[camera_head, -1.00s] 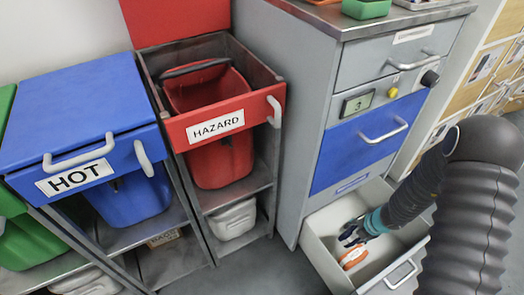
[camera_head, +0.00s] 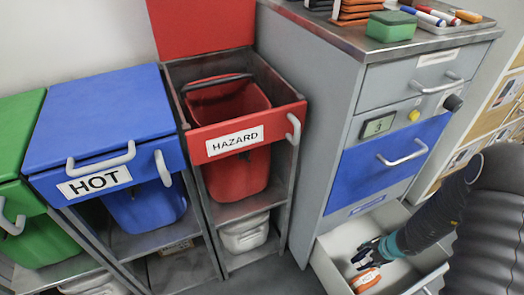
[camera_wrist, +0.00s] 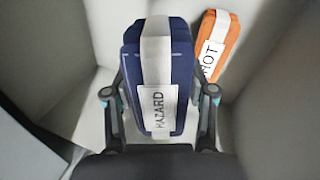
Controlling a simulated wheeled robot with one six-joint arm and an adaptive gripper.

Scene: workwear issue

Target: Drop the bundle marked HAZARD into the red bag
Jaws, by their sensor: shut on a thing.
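The bundle marked HAZARD (camera_wrist: 183,60) is dark blue with a white band and label. In the wrist view it stands between the two fingers of my gripper (camera_wrist: 160,105), which is shut on it. In the head view my gripper (camera_head: 366,252) is low inside the open bottom drawer (camera_head: 333,268); the blue bundle is hard to make out there. The red bag (camera_head: 237,172) hangs open-topped in a frame behind a red front labelled HAZARD (camera_head: 215,147), with its red lid raised.
An orange bundle marked HOT (camera_wrist: 221,45) lies in the drawer beside the held one; it also shows in the head view (camera_head: 366,281). A blue-lidded HOT bin (camera_head: 100,125) and a green bin (camera_head: 20,215) stand left. The drawer cabinet (camera_head: 325,130) stands right of the red bag.

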